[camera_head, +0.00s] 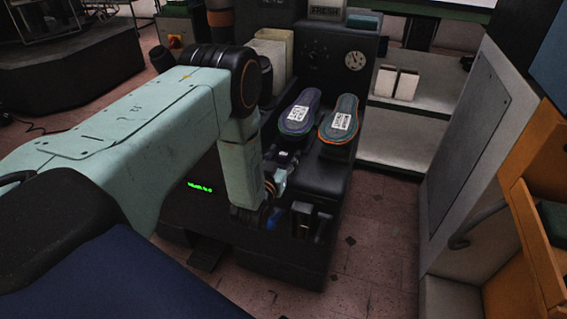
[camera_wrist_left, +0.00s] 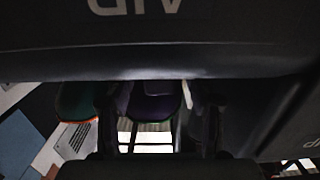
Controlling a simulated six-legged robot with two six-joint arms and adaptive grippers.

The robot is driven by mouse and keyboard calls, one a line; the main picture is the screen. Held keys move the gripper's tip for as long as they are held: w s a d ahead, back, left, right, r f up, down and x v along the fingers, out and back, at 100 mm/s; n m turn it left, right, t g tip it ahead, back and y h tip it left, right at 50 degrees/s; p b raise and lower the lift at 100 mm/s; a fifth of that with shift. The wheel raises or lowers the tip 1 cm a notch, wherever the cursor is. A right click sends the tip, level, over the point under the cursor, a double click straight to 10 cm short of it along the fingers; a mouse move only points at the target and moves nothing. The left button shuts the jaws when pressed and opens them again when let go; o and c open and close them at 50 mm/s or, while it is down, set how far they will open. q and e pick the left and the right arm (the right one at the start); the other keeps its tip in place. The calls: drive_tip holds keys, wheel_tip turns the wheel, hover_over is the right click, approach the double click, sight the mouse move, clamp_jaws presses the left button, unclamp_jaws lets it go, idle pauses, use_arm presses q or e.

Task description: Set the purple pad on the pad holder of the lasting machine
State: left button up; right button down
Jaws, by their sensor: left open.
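The purple pad (camera_head: 299,113), sole-shaped with a white label, lies on top of the black lasting machine (camera_head: 335,172), left of an orange-rimmed pad (camera_head: 339,120). Whether its holder fully supports it cannot be told. My left gripper (camera_head: 284,163) is low at the near end of the purple pad, partly hidden by my arm. In the left wrist view the purple pad (camera_wrist_left: 152,104) shows between the two open, dark fingers of my left gripper (camera_wrist_left: 158,122). The orange-rimmed pad (camera_wrist_left: 76,100) is to its left there. My right gripper is out of view.
A round gauge (camera_head: 355,61) and a dark panel stand behind the pads. White bins (camera_head: 396,83) sit on a shelf to the right. A grey cabinet (camera_head: 465,150) and an orange rack (camera_head: 535,210) stand at the right, with open tiled floor before them.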

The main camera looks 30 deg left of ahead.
use_arm(q)
drive_tip(key=shift+r, duration=0.1)
drive_tip(key=shift+c, duration=0.8)
clamp_jaws()
drive_tip(key=shift+r, duration=0.1)
drive_tip(key=shift+r+p, duration=0.5)
drive_tip(key=shift+r, duration=0.05)
drive_tip(key=shift+s+r, duration=0.15)
drive_tip(key=shift+s, duration=0.1)
drive_tip(key=p+v, duration=1.5)
drive_tip(key=v, duration=0.2)
drive_tip(key=shift+s+d+f, duration=0.15)
drive_tip(key=shift+s+f, duration=0.1)
drive_tip(key=shift+f, duration=0.2)
